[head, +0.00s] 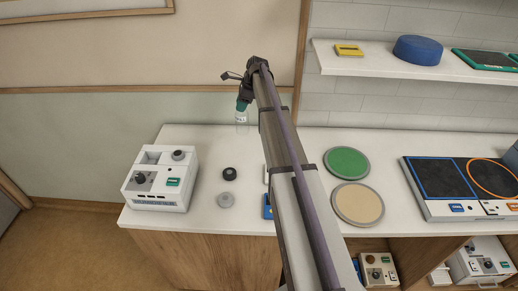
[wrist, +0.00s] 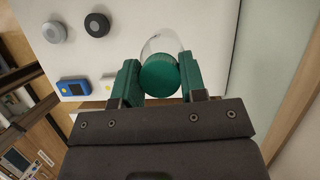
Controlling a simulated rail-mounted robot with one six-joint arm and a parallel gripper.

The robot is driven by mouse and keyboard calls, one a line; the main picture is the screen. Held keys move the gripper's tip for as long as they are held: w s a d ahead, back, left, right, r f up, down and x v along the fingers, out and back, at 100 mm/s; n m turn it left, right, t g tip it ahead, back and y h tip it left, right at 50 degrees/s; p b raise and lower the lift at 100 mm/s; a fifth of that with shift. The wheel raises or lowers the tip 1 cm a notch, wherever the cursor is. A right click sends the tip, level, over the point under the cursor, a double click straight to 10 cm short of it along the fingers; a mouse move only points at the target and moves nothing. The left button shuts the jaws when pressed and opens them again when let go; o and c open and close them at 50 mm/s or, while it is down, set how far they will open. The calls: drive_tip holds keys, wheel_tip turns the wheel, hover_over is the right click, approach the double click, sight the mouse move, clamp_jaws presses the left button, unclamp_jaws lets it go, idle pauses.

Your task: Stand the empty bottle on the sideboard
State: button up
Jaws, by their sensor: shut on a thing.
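A clear bottle with a green cap (wrist: 158,76) sits between the green fingers of my gripper (wrist: 160,82) in the wrist view. The fingers are shut on it at the cap end. In the head view my gripper (head: 243,98) is at the far end of my arm, and the bottle (head: 242,117) hangs below it with a pale label. The bottle shows near the back edge of the white sideboard top (head: 205,140). I cannot tell whether its base touches the top. The bottle looks clear, with no contents visible.
A white device (head: 160,180) stands at the left end. A black knob (head: 229,174) and a grey knob (head: 227,200) lie beside it. Green (head: 346,162) and beige (head: 358,203) discs and a two-panel unit (head: 465,188) lie to the right. A shelf (head: 400,66) hangs above.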

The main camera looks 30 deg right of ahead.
sight(242, 123)
drive_tip(key=f+b, duration=1)
drive_tip(key=shift+a+f, duration=0.15)
drive_tip(key=shift+a, duration=0.05)
drive_tip(key=shift+r, duration=0.2)
drive_tip(key=shift+f, duration=0.2)
drive_tip(key=o, duration=1.1)
drive_tip(key=shift+r, duration=0.15)
